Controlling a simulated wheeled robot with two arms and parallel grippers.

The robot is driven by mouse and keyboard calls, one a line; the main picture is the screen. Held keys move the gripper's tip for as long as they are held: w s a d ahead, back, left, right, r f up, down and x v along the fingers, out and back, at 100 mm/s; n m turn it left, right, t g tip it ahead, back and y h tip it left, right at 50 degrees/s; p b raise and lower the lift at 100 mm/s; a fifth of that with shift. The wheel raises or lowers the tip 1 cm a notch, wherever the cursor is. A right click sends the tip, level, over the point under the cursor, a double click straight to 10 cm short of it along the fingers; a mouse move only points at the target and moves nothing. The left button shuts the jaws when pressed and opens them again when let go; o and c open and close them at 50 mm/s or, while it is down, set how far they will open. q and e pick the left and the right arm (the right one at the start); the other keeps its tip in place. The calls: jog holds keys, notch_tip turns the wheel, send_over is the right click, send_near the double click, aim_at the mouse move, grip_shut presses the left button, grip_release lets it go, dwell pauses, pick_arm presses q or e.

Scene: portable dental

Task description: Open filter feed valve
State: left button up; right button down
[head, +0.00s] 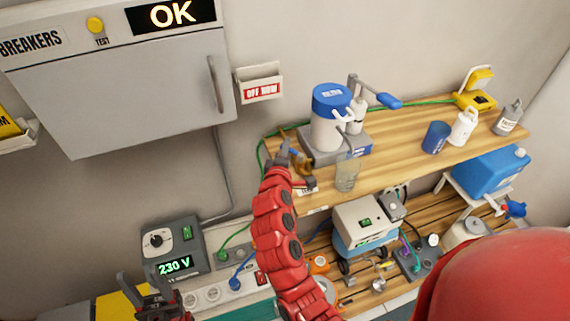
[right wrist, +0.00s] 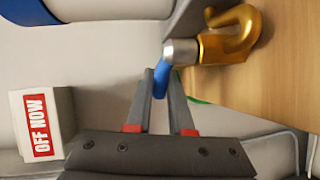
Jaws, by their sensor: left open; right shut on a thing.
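The filter feed valve (right wrist: 228,38) is a brass piece with a silver collar and a blue lever (right wrist: 160,82), seen in the right wrist view. In the head view its brass part (head: 299,163) shows small beside the white filter housing with a blue cap (head: 329,122). My right gripper (head: 284,150) reaches up to the bench's left end. In the right wrist view its fingers (right wrist: 163,82) are shut on the blue lever, one on each side. My left gripper (head: 146,297) is open and empty at the lower left, far from the valve.
A wooden bench (head: 400,152) carries a clear beaker (head: 346,174), a blue cup (head: 436,138) and white bottles. A grey breaker cabinet (head: 130,90) and an "OFF NOW" holder (head: 260,88) are on the wall. Machines crowd the lower shelf.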

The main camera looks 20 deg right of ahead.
jog(key=m+g+h+b, duration=0.1)
jog(key=b, duration=0.1)
jog(key=d+m+g+h+b, duration=0.1)
jog(key=m+h+b, duration=0.1)
jog(key=b, duration=0.1)
jog(key=w+m+g+h+b, duration=0.1)
jog(key=g+h+b, duration=0.1)
jog(key=b, duration=0.1)
jog(key=shift+d+f+m, duration=0.2)
jog(key=shift+d+m, duration=0.05)
jog(key=shift+m, duration=0.15)
jog(key=m+g+h+b, duration=0.1)
jog(key=d+m+g+b, duration=0.1)
jog(key=shift+r+g+h, duration=0.1)
jog(key=shift+g+h, duration=0.3)
jog(key=shift+d+r+m+g+h+b, duration=0.1)
jog(key=shift+d+m+g+h+b, duration=0.15)
jog(key=shift+m, duration=0.25)
jog(key=c, duration=0.8)
grip_release()
jog(key=shift+w, duration=0.1)
